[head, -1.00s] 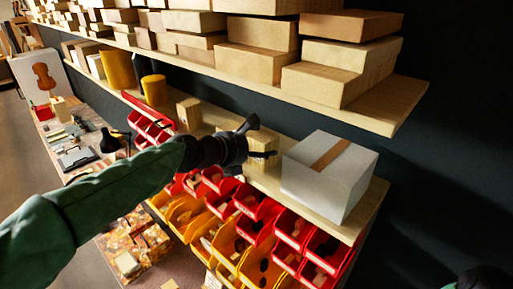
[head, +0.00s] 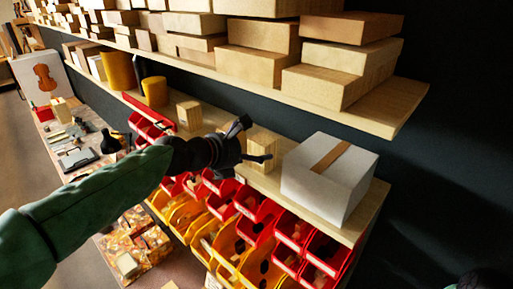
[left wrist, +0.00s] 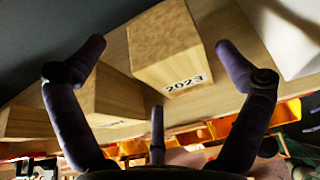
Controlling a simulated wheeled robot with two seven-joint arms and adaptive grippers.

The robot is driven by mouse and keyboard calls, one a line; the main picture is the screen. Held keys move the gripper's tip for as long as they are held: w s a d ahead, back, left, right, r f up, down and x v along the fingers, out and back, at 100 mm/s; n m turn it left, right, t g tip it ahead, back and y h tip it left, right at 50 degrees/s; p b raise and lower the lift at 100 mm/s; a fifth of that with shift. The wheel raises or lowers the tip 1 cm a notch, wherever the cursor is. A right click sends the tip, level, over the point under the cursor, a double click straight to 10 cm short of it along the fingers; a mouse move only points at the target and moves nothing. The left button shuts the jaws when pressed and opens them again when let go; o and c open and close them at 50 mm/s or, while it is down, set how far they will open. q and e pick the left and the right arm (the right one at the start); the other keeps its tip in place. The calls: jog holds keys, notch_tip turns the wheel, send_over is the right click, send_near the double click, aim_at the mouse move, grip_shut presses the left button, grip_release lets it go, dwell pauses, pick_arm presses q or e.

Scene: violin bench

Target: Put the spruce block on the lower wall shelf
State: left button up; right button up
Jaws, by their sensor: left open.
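A pale spruce block (head: 262,150) stands on the lower wall shelf (head: 262,184), left of a white box. In the left wrist view the block (left wrist: 168,48) shows a face marked "2023" and rests on the shelf board. My left gripper (head: 254,140) is open in front of the block. In the left wrist view its fingers (left wrist: 160,46) are spread to either side of the block, with visible gaps and nothing held. In the head view the fingers hide part of the block.
The white box (head: 322,185) with a tan strip stands close to the right. Another wooden block (head: 188,115) stands to the left. The upper shelf (head: 395,110), stacked with boards, overhangs. Red and yellow bins (head: 240,235) hang below the lower shelf.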

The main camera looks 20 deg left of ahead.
pick_arm(q)
jog(key=v, duration=0.9)
jog(key=shift+s, duration=0.3)
jog(key=shift+w+a, duration=0.1)
